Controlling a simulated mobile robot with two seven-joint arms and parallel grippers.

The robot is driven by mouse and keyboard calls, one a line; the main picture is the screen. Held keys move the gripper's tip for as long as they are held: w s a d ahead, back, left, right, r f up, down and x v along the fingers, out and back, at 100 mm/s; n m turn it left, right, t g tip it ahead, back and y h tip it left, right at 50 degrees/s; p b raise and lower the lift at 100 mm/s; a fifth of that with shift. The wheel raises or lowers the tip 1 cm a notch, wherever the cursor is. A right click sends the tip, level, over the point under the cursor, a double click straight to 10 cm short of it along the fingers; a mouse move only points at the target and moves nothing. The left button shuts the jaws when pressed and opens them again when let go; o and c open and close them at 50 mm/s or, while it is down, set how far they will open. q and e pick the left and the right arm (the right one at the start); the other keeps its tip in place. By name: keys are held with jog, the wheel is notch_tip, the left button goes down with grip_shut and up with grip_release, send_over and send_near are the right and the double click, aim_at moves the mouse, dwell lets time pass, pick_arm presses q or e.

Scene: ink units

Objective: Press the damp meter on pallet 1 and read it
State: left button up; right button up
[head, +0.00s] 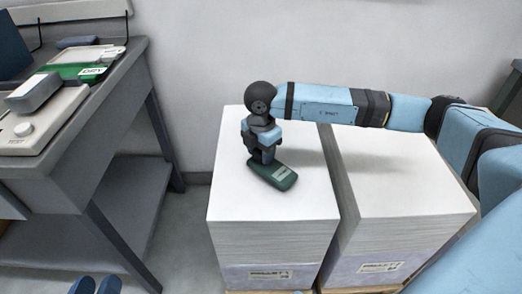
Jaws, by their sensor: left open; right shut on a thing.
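The damp meter (285,183) is a dark green handheld device with a small pale screen, too small to read. It is at the top of the white paper stack on pallet 1 (225,190), near its middle; I cannot tell whether it presses on the paper. My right gripper (262,157) points down from above and is shut on the meter's far end, hiding part of it.
A second paper stack, pallet 2 (405,200), stands close on the right with a narrow gap. A grey bench (85,135) at left holds a scale-like device (45,120), a green-and-white item (80,70) and a tray (85,52). Floor shows between bench and stacks.

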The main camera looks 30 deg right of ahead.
jog(key=shift+f, duration=0.5)
dwell(0.8)
jog(key=shift+f, duration=0.1)
dwell(1.1)
jog(key=shift+r+p, duration=2.6)
jog(key=shift+r, duration=0.95)
